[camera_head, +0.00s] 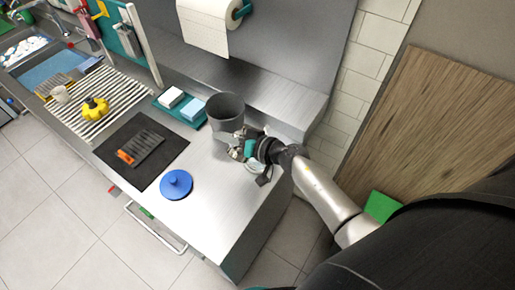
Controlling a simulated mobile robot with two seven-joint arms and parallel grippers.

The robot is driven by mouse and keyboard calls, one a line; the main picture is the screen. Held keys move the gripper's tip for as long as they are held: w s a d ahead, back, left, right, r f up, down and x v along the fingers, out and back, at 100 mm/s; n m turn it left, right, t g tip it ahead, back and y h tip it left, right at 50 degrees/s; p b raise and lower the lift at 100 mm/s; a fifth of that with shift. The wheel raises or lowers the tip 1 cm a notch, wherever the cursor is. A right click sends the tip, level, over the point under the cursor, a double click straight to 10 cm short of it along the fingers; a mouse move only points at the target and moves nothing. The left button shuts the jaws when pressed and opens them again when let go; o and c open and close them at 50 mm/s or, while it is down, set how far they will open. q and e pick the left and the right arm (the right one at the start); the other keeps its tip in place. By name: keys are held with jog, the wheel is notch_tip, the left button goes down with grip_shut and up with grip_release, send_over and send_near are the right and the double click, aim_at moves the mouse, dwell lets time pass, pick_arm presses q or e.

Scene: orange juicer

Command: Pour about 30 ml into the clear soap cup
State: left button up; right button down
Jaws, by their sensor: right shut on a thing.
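My right gripper (235,142) is over the right part of the steel counter, its arm coming in from the right. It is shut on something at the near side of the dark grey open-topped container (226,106). The fingers hide the point of contact, and the container looks about upright. What is inside it cannot be seen. A small pale, clear-looking round thing (252,168) shows just below the gripper, partly covered by it; it may be the clear soap cup, but it is too small to tell. My left gripper is not in view.
A blue round lid (176,184) lies on the counter (206,220). Left of it are a black mat (117,162) with a grey and orange tool, a teal tray (165,109) with two blocks, and a striped drying mat (89,129). A paper towel roll (205,27) hangs behind.

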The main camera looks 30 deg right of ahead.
aim_at(243, 133)
jog(key=shift+w+d+r+m+y, duration=0.1)
jog(key=shift+w+d+m+y, duration=0.15)
jog(key=shift+d+m+y, duration=0.4)
jog(key=m+b, duration=0.1)
jog(key=b, duration=0.2)
jog(key=shift+w+d+f+m+t, duration=0.1)
jog(key=shift+d+f+m+t, duration=0.15)
jog(key=shift+f+m+t, duration=0.1)
jog(key=shift+w+d+r+m+y+b, duration=0.15)
jog(key=shift+d+m+y+b, duration=0.55)
jog(key=shift+b, duration=1.1)
jog(key=shift+m+p, duration=0.3)
jog(key=shift+d+f+m+t, duration=0.2)
jog(key=shift+m+t, duration=0.05)
jog(key=shift+m, duration=0.15)
jog(key=shift+a+p, duration=0.3)
jog(key=shift+a, duration=0.4)
jog(key=shift+a, duration=0.1)
